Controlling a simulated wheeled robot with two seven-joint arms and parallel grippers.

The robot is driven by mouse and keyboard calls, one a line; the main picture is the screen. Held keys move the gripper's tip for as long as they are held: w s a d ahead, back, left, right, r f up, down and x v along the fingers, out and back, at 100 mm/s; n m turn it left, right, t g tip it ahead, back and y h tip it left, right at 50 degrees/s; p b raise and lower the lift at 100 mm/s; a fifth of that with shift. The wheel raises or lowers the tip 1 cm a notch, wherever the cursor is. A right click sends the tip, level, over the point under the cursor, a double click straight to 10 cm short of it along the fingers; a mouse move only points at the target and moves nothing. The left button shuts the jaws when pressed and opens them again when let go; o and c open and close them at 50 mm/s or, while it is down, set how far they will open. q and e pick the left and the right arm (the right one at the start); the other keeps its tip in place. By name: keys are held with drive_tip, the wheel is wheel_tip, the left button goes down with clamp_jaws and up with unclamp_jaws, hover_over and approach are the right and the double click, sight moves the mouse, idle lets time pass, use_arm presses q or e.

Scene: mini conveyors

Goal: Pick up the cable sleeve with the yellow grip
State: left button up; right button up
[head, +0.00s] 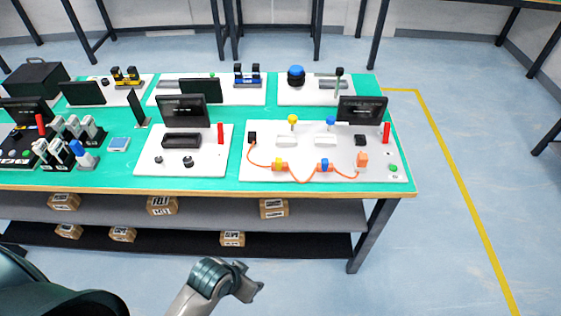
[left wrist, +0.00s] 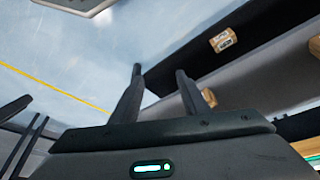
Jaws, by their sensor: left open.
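The sleeve with the yellow grip (head: 280,167) sits on the orange cable on the white board (head: 262,140), at the right of the green table. A sleeve with a blue grip (head: 322,165) sits farther right on the same cable. My left gripper (head: 247,286) is in front of the table, low and well away from the sleeve. In the left wrist view my left gripper (left wrist: 160,78) is open, with nothing between its fingers. The sleeves are not in that view. My right gripper is not in view.
On the board stand a yellow-topped post (head: 292,120), a blue-topped post (head: 330,121), a monitor (head: 361,109) and an orange block (head: 362,160). The table's wooden front edge (head: 200,190) and lower shelf (head: 200,213) with cardboard boxes are near my gripper. Floor to the right is clear.

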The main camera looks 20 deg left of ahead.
use_arm(q)
drive_tip(key=w+d+r+m+g+h+p, duration=0.2)
drive_tip(key=w+d+r+m, duration=0.45)
drive_tip(key=w+r, duration=0.55)
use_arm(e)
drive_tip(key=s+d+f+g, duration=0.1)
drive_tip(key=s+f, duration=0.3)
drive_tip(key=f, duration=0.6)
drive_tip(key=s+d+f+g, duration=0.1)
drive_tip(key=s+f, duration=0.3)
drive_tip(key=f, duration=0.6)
use_arm(q)
wheel_tip(320, 180, up, 20)
drive_tip(key=m+g+y, duration=0.2)
drive_tip(key=m+y, duration=0.2)
drive_tip(key=m, duration=0.1)
hover_over(279, 160)
drive_tip(key=shift+f, duration=0.2)
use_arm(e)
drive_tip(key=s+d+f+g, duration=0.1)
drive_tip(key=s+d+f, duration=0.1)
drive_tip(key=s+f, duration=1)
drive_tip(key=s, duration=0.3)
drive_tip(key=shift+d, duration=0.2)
